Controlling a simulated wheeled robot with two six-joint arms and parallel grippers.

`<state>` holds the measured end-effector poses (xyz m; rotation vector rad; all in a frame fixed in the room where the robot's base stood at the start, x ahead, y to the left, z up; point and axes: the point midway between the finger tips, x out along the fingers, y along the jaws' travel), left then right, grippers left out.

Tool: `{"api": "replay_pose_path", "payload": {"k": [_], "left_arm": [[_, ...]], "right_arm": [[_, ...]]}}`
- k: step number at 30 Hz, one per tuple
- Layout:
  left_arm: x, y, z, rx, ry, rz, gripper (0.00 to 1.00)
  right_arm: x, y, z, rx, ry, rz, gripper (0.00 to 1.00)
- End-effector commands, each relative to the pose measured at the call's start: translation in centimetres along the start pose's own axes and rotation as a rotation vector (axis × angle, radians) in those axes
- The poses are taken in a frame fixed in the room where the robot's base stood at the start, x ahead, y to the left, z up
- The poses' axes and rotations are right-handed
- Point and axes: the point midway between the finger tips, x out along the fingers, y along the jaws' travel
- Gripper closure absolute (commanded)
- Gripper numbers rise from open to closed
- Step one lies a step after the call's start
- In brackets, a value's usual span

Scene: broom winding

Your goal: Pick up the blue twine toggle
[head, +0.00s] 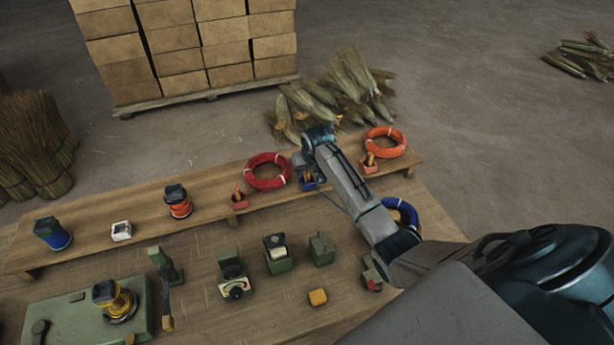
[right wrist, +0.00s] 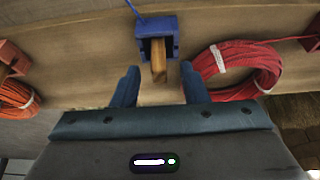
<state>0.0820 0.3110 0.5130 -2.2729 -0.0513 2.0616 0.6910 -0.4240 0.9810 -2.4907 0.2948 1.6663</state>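The blue twine toggle is a small wooden peg (right wrist: 158,62) sticking out of a blue holder (right wrist: 157,32) in the right wrist view, with blue twine running off from the holder. In the head view the blue holder (head: 309,185) sits on the plank shelf, partly covered by my right gripper (head: 305,170). In the right wrist view my right gripper (right wrist: 160,88) is open, its two dark fingers apart. My left gripper is not in view.
A red coil (head: 267,172) and an orange coil (head: 385,142) lie on the shelf on either side, each near a red holder. A blue coil (head: 413,218) is partly behind my right arm.

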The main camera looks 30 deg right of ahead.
Motion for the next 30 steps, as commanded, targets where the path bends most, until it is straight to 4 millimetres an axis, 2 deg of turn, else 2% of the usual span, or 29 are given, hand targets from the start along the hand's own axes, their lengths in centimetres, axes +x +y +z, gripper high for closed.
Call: {"api": "replay_pose_path", "payload": {"k": [2, 6, 8, 20, 28, 30], "left_arm": [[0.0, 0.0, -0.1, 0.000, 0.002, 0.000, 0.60], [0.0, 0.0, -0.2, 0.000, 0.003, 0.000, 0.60], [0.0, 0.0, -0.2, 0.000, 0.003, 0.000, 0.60], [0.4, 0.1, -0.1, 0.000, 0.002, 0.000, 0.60], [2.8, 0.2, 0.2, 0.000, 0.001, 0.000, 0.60], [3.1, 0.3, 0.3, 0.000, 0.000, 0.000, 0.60]], "right_arm": [[0.0, 0.0, 0.0, 0.000, 0.000, 0.000, 0.64], [0.0, 0.0, 0.0, 0.000, 0.000, 0.000, 0.91], [0.0, 0.0, 0.0, 0.000, 0.000, 0.000, 1.00], [-0.2, 0.0, -0.1, 0.000, 0.000, 0.000, 1.00], [-2.7, 0.1, -1.2, 0.000, 0.006, 0.001, 1.00], [-3.4, -0.2, -0.2, -0.002, 0.001, 0.001, 1.00]]}}
